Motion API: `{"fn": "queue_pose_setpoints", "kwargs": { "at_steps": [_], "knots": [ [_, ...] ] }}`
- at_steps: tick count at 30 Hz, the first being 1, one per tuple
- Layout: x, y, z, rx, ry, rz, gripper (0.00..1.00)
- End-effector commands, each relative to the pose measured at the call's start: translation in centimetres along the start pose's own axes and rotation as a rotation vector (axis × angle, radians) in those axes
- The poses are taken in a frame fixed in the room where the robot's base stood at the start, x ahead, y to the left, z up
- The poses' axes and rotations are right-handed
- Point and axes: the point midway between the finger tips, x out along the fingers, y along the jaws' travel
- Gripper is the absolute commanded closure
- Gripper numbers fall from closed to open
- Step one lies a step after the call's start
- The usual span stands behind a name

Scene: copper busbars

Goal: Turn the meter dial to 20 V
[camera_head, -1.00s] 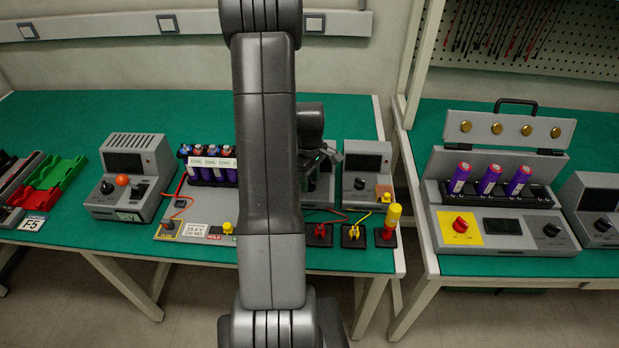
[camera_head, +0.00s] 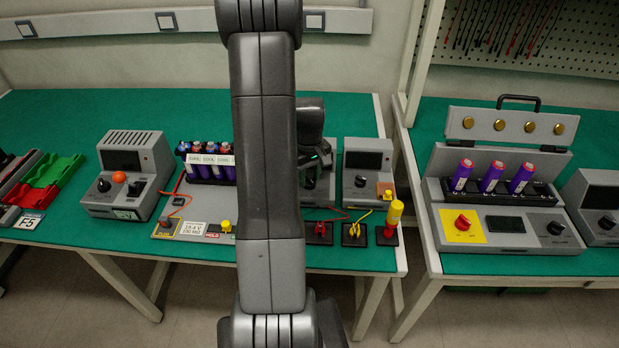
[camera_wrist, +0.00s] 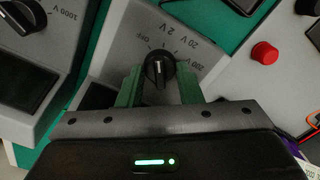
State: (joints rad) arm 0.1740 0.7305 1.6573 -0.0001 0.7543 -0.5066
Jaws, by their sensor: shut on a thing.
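The meter dial (camera_wrist: 159,69) is a round black knob with a white line, on a grey panel in the wrist view. Marks OFF, 2 V, 20 V and 200 V stand around it. The white line runs nearly up and down in the picture; I cannot tell for sure which mark it points at. My gripper (camera_wrist: 160,80) has its green fingers on either side of the knob, shut on it. In the head view, the meter (camera_head: 321,190) is mostly hidden behind my arm, and the gripper is mostly hidden too.
A grey meter (camera_head: 366,172) stands close to the right. Purple cells (camera_head: 211,170) in a rack stand to the left. Red and yellow plugs (camera_head: 354,231) stand at the front edge. In the wrist view, another dial (camera_wrist: 22,14) and a red button (camera_wrist: 264,53) are near.

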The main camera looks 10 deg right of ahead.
Motion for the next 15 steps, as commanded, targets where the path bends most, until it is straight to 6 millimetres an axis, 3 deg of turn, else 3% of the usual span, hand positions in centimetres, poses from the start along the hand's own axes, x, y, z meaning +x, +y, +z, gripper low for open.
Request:
{"fn": "queue_pose_setpoints", "kwargs": {
  "at_steps": [15],
  "knots": [
    [0.05, 0.07, -0.07, 0.49, 0.003, 0.001, 0.91]
  ]
}}
